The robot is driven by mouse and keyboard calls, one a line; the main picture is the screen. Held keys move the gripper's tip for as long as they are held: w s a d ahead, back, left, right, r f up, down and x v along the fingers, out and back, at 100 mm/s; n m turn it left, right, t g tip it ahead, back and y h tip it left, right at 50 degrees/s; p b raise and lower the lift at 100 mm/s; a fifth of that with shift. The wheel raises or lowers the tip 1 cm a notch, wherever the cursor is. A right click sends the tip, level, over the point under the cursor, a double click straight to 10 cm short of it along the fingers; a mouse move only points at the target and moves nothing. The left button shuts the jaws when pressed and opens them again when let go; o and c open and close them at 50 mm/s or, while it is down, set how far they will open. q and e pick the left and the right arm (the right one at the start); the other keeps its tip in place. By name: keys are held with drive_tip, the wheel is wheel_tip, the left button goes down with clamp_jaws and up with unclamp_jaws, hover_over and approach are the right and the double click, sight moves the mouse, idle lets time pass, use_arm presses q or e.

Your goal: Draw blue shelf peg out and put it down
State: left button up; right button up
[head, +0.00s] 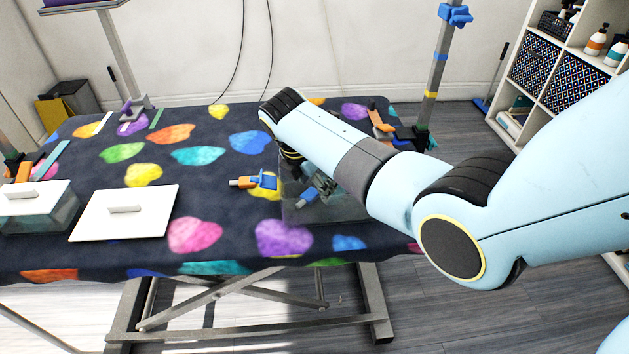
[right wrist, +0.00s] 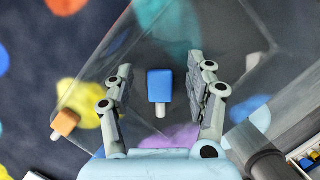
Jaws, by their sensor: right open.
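In the right wrist view the blue peg (right wrist: 159,84) lies between the spread fingers of my right gripper (right wrist: 162,74), with gaps on both sides. My right gripper is open and empty. In the head view it is partly hidden under my arm. My left gripper is not in view.
The grooming table (head: 100,235) has a dark, colour-spotted cloth. A white-lidded box (head: 20,205) and a flat white lid (head: 125,213) stand at the left front. A grey post (head: 433,90) with blue clamps rises at the back right.

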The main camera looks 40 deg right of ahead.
drive_tip(key=w+v, duration=0.1)
drive_tip(key=v, duration=1.1)
drive_tip(key=shift+s, duration=0.45)
